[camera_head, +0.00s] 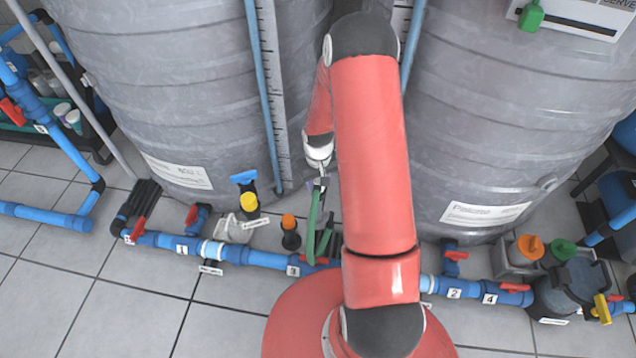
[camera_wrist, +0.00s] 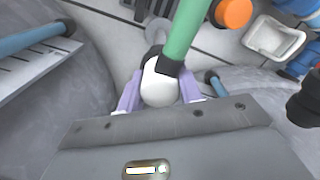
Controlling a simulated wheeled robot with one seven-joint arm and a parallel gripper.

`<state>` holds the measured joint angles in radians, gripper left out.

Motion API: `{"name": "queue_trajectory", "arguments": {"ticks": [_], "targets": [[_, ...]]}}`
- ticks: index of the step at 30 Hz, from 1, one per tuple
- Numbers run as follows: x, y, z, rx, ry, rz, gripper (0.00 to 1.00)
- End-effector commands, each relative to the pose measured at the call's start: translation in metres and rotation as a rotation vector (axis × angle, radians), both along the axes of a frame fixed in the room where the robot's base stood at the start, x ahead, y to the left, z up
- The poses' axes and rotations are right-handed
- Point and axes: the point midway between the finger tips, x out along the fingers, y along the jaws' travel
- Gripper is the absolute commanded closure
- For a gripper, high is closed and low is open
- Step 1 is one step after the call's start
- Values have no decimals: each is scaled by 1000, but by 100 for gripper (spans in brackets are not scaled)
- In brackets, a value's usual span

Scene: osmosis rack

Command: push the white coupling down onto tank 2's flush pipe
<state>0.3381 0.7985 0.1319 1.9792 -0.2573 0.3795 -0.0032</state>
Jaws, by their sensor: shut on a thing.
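My gripper (camera_wrist: 160,92) has purple fingers, and they are shut on the white coupling (camera_wrist: 157,82) in the wrist view. A green hose (camera_wrist: 186,32) joins the coupling through a black collar. In the head view my gripper (camera_head: 318,184) hangs in front of the grey tanks, above the blue floor pipework, and the green hose (camera_head: 312,218) loops down below it. The coupling is too small to make out there. A blue pipe with the label 2 (camera_head: 454,293) runs right of my arm. I cannot tell which pipe end is tank 2's flush pipe.
Large grey tanks (camera_head: 180,90) (camera_head: 520,110) stand close behind my gripper. Red valve handles (camera_head: 191,214), a yellow-capped fitting (camera_head: 249,202) and an orange-capped fitting (camera_head: 289,222) stand near the pipework. Tiled floor (camera_head: 130,310) is clear at the front left.

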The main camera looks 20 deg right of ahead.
Motion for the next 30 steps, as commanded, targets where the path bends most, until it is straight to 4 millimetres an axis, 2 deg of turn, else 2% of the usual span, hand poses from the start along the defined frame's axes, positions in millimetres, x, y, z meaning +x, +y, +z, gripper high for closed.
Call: {"name": "queue_trajectory", "arguments": {"ticks": [5, 11, 14, 24, 30], "targets": [[0, 0, 4, 0, 0, 0, 84], [1, 0, 26, -1, -3, -1, 84], [1, 0, 47, -1, -4, -2, 84], [1, 0, 137, -1, -5, -1, 84], [1, 0, 176, -1, -4, 0, 84]]}}
